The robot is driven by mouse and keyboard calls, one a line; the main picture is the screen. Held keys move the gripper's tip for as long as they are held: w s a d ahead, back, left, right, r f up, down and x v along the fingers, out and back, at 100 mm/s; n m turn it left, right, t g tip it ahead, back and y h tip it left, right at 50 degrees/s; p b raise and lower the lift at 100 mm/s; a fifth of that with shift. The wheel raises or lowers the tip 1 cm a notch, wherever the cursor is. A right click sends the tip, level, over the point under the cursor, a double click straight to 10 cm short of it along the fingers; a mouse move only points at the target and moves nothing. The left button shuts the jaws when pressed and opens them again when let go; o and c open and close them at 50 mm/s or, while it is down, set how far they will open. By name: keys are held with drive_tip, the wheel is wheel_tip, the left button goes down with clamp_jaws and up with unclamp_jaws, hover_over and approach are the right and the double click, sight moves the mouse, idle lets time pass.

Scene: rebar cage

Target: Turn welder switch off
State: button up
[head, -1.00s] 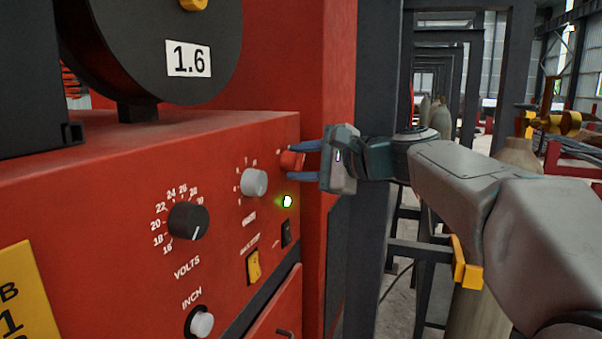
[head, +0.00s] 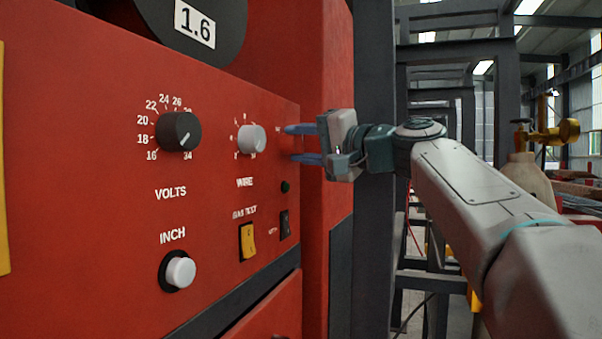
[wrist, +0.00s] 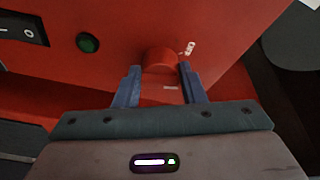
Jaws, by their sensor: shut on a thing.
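The welder's red front panel (head: 215,190) fills the left of the head view. Its red rotary switch (wrist: 160,61) shows in the wrist view, with small white marks beside it. My gripper (head: 291,144) reaches in from the right at the panel's right edge. In the wrist view its blue fingers stand on both sides of the red switch, and it is shut on it. In the head view the switch hardly stands out from the red panel. The round green lamp (head: 285,187) below it is dark; the wrist view also shows this lamp (wrist: 88,43) unlit.
Left of the switch are the grey wire knob (head: 251,139) and the black volts knob (head: 179,132). Below are a yellow gas test switch (head: 247,242), a black rocker (head: 285,224) and a white inch button (head: 180,272). A dark post (head: 372,200) stands behind my gripper.

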drive_tip(key=n+b, duration=0.1)
drive_tip(key=n+y+b, duration=0.1)
drive_tip(key=n+b, duration=0.2)
drive_tip(key=b, duration=0.1)
drive_tip(key=shift+f+n+y, duration=0.3)
drive_tip(key=shift+r+n+y+b, duration=0.15)
drive_tip(key=shift+n+y+b, duration=0.25)
drive_tip(key=shift+n+b, duration=0.8)
drive_tip(key=shift+n+g, duration=0.3)
drive_tip(key=shift+n, duration=0.1)
drive_tip(key=o, duration=1)
drive_tip(key=shift+c, duration=0.2)
